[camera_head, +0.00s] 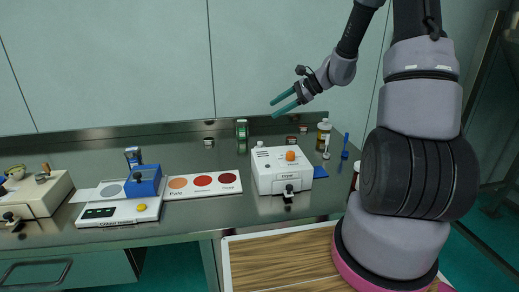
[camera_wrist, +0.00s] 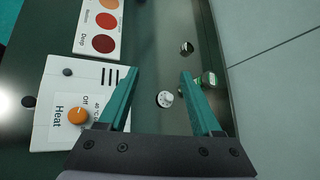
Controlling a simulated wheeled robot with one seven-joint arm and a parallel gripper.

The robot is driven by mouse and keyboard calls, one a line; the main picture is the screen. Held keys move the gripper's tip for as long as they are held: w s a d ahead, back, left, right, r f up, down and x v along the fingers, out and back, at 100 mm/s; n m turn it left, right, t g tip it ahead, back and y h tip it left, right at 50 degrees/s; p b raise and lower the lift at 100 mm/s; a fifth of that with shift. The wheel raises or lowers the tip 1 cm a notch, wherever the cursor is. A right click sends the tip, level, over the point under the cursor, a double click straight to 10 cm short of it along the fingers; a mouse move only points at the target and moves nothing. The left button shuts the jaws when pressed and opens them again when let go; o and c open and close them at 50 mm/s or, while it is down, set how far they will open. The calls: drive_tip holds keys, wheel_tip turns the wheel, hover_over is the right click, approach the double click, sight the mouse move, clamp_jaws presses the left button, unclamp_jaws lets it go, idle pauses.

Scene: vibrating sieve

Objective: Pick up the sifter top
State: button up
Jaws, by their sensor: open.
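My gripper (camera_head: 274,109) is open and empty, raised above the back of the counter, its green fingers pointing left. In the wrist view my gripper (camera_wrist: 160,74) shows its two fingers apart, with a small round white-topped item (camera_wrist: 164,99) visible between them, well below on the counter. I cannot tell for sure which thing is the sifter top. A small dark-banded round item (camera_head: 208,142) and a green-and-white container (camera_head: 241,128) stand at the back of the counter. A cream machine (camera_head: 38,196) with small parts on it is at the far left, partly cut off.
A white dryer box (camera_head: 281,172) with an orange knob stands mid-counter. Left of it lie a colour chart (camera_head: 201,193) and a scale (camera_head: 118,214) with a blue block (camera_head: 145,181). Bottles, including a brown one (camera_head: 323,133), stand at the right. The counter's back middle is mostly clear.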

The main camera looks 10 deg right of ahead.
sight(261, 142)
drive_tip(key=w+d+f+m+t, duration=0.1)
drive_tip(key=w+f+m, duration=0.1)
drive_tip(key=f, duration=0.3)
drive_tip(key=w+d+f+m+t, duration=0.1)
drive_tip(key=w+d+f+m, duration=0.1)
drive_tip(key=f, duration=0.3)
drive_tip(key=w+d+f+m+t, duration=0.2)
drive_tip(key=w+f+m, duration=0.1)
drive_tip(key=f+m, duration=0.1)
drive_tip(key=shift+w+d+f+y, duration=0.1)
drive_tip(key=shift+w+f+y, duration=0.05)
drive_tip(key=shift+f+y, duration=0.25)
drive_tip(key=shift+w+f, duration=0.15)
drive_tip(key=shift+f, duration=0.05)
drive_tip(key=x, duration=0.4)
drive_tip(key=shift+w+a+f, duration=0.15)
drive_tip(key=shift+a, duration=0.25)
drive_tip(key=shift+f+x, duration=0.15)
drive_tip(key=shift+x, duration=1.2)
drive_tip(key=shift+f+x, duration=0.1)
drive_tip(key=shift+x, duration=1.25)
clamp_jaws()
